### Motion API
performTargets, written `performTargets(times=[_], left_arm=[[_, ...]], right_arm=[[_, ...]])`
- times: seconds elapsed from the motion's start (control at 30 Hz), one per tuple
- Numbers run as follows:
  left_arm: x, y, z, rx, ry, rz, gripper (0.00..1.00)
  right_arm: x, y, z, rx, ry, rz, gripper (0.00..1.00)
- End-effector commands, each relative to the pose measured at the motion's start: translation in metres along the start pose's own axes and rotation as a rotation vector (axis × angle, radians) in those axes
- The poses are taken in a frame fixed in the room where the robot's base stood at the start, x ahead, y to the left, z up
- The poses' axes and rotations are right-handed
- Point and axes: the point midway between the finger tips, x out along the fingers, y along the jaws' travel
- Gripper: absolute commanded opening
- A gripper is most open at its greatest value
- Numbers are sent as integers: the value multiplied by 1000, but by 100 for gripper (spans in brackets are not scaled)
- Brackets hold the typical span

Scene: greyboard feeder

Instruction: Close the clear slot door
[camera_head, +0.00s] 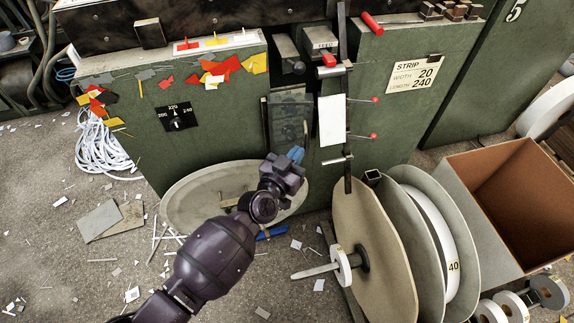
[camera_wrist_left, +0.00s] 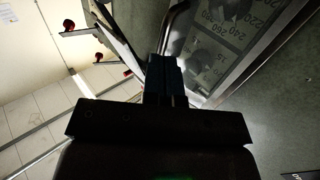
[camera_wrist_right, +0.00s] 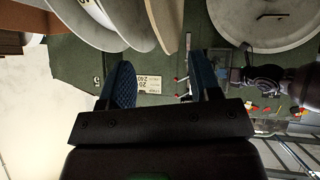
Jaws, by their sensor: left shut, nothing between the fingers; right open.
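The clear slot door (camera_wrist_left: 232,38) is a see-through pane in a pale frame in the left wrist view, with numbers showing through it. In the head view the door (camera_head: 288,108) is a greyish pane in the green cabinet's front. A bent metal handle (camera_wrist_left: 177,22) runs beside the pane. My left gripper (camera_head: 297,154) has its blue fingers shut, low in front of the slot, near the handle's lower end. Whether they touch it, I cannot tell. My right gripper (camera_wrist_right: 163,80) is open and empty, facing the cabinet from farther back.
A white card (camera_head: 332,120) and red-tipped pins stand right of the slot on a dark upright bar. Large reels (camera_head: 372,235) and a brown bin (camera_head: 510,205) fill the lower right. A round pale dish (camera_head: 185,205) lies below the slot. Scraps litter the floor.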

Motion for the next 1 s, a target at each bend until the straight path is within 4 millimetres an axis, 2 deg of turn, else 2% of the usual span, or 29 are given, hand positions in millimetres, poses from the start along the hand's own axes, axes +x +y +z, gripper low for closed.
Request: performTargets(times=[0.2,0.67,0.87,1.0], left_arm=[[15,-1,1,-1,-1,-1,0],[18,0,-1,0,1,-6,0],[28,0,-7,-1,7,-73,0],[35,1,-8,-1,9,-140,0]], right_arm=[[2,-1,1,-11,2,-2,57],[2,0,-4,-11,12,-2,57],[0,2,-12,6,22,1,57],[-2,3,-8,22,7,2,57]])
